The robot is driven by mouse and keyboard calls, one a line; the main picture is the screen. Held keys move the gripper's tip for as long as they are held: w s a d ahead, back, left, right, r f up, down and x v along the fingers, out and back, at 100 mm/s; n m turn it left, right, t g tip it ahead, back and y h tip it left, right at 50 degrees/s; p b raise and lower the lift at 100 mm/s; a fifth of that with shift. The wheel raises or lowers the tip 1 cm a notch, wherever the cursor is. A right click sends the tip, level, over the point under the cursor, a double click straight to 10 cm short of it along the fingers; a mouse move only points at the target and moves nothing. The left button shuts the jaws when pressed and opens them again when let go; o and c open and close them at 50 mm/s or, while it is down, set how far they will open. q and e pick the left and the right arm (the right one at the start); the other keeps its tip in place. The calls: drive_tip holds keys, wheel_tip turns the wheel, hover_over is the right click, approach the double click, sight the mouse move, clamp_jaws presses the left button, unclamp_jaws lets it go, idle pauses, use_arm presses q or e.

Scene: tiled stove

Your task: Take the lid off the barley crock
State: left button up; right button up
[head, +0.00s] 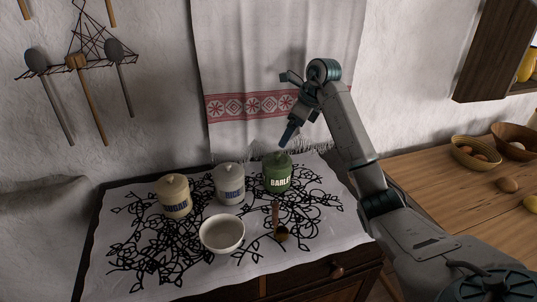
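The barley crock (278,180) is green, with a white label partly reading "BARLEY", and stands upright on the cloth-covered chest. Its green lid (277,158) is on top, with a small knob. My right gripper (289,134) points down and left, its blue tip just above the lid, seemingly apart from it. I cannot tell whether its fingers are open or shut; nothing shows held in it. My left gripper is not in view.
A white rice crock (230,187) and a cream sugar crock (174,197) stand left of the barley crock. A white bowl (222,234) and a wooden ladle (280,234) are in front. A towel (240,60) hangs behind. A wooden table (430,180) is at right.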

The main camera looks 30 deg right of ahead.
sight(277, 153)
drive_tip(key=b+x, duration=0.5)
drive_tip(key=shift+s+a+f, duration=0.1)
drive_tip(key=shift+s, duration=0.05)
drive_tip(key=shift+f, duration=0.15)
drive_tip(key=shift+a+f+b, duration=0.2)
drive_tip(key=shift+f+b, duration=0.15)
drive_tip(key=shift+b, duration=0.1)
drive_tip(key=x, duration=0.4)
drive_tip(key=shift+w+a, duration=0.25)
drive_tip(key=shift+w, duration=0.05)
drive_tip(key=shift+s+r, duration=0.1)
drive_tip(key=shift+c, duration=0.9)
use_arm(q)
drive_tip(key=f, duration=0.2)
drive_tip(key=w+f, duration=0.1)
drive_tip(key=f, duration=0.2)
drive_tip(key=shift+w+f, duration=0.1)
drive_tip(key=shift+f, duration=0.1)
use_arm(e)
drive_tip(key=c, duration=0.6)
